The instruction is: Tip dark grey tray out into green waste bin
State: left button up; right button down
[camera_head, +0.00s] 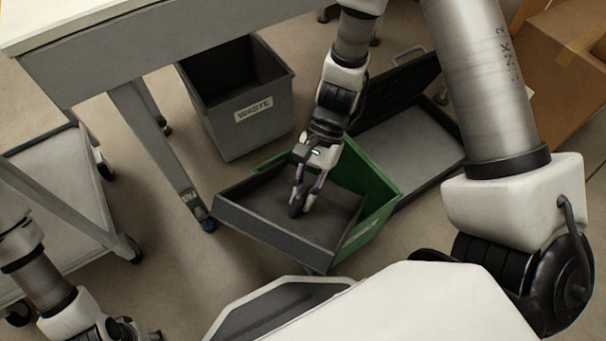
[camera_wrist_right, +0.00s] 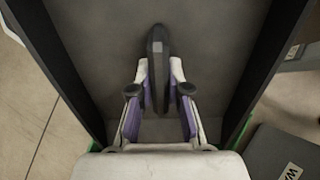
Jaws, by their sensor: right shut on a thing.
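The dark grey tray (camera_head: 262,222) is over the mouth of the green waste bin (camera_head: 378,185), its left end sticking out past the bin. It looks slightly tilted; I cannot tell whether it touches the rim. Its visible floor looks bare. My right gripper (camera_head: 297,207) reaches down into the tray from above. In the right wrist view my right gripper (camera_wrist_right: 160,92) is shut on a dark upright grip in the middle of the tray (camera_wrist_right: 85,45). The fingers hide part of the floor. My left gripper (camera_head: 132,330) is partly cut off at the bottom left edge, its jaws unclear.
A grey bin labelled WASTE (camera_head: 222,128) stands behind to the left, beside a table leg (camera_head: 157,150). An open black case (camera_head: 400,140) lies behind the green bin. A grey cart (camera_head: 60,185) stands left, and a cardboard box (camera_head: 565,75) at the far right.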

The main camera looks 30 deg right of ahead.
jog(key=r+p, duration=0.2)
jog(key=p, duration=0.2)
jog(key=shift+w+r, duration=0.15)
jog(key=shift+w, duration=0.05)
jog(key=shift+s+r, duration=0.15)
notch_tip(320, 180, down, 3)
jog(key=shift+s+r+b, duration=0.1)
jog(key=shift+r+b, duration=0.1)
jog(key=shift+b, duration=0.7)
jog(key=shift+f, duration=0.35)
jog(key=r+p, duration=0.1)
jog(key=p, duration=0.1)
jog(key=r+p, duration=0.2)
jog(key=shift+w+r, duration=0.2)
jog(key=shift+r, duration=0.1)
jog(key=f+b, duration=0.1)
jog(key=f, duration=0.1)
jog(key=f+b, duration=0.2)
jog(key=shift+s, duration=0.2)
jog(key=shift+w+r, duration=0.1)
jog(key=shift+w, duration=0.1)
pick_arm(q)
notch_tip(320, 180, up, 3)
jog(key=shift+f, duration=0.15)
pick_arm(e)
jog(key=shift+r, duration=0.1)
